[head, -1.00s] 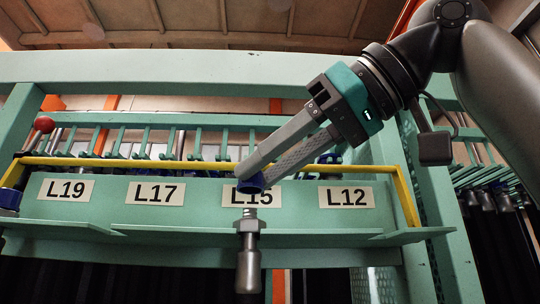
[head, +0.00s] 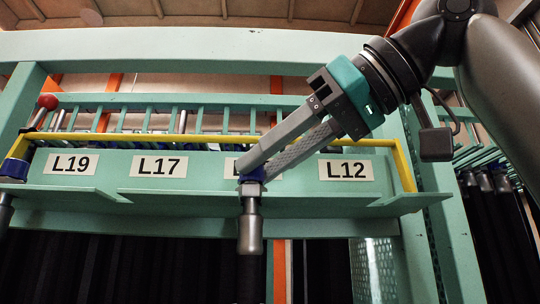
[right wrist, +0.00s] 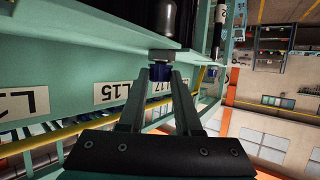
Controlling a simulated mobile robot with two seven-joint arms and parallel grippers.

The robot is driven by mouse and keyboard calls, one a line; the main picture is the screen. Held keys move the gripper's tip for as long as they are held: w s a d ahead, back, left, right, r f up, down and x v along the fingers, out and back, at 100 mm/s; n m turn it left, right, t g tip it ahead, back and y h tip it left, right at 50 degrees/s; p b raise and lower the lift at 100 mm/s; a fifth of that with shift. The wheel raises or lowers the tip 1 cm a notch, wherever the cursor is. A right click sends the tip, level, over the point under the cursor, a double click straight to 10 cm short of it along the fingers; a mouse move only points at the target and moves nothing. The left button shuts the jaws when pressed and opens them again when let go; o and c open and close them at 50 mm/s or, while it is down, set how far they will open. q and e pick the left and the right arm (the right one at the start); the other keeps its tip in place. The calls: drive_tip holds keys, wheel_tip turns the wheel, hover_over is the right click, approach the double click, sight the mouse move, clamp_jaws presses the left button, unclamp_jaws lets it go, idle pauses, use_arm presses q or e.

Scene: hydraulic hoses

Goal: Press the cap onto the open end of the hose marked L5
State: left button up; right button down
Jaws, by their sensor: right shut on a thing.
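My right gripper (head: 252,172) is shut on a blue cap (head: 251,187) over the label reading L15 in the right wrist view (right wrist: 114,91). The cap is at the upper end of a metal hose fitting (head: 250,232) that hangs at the front of the green rack. The fitting's threaded tip is hidden. The cap meets the fitting, but I cannot tell how far it is pushed on. In the right wrist view the cap (right wrist: 160,73) sits between the fingertips against the fitting's nut (right wrist: 165,55). No label reading L5 shows. My left gripper is not in view.
The green rack (head: 90,207) also carries labels L19 (head: 69,164), L17 (head: 158,167) and L12 (head: 346,170). A yellow bar (head: 200,139) runs just behind the labels. Another blue cap (head: 14,170) is at the far left, near a red ball (head: 48,101).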

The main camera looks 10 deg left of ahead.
drive_tip(key=shift+f, duration=0.15)
idle(0.4)
drive_tip(key=c, duration=0.5)
unclamp_jaws()
drive_tip(key=v, duration=1.5)
drive_tip(key=shift+s+d+b, duration=0.15)
drive_tip(key=shift+s+b, duration=0.05)
drive_tip(key=shift+b, duration=0.2)
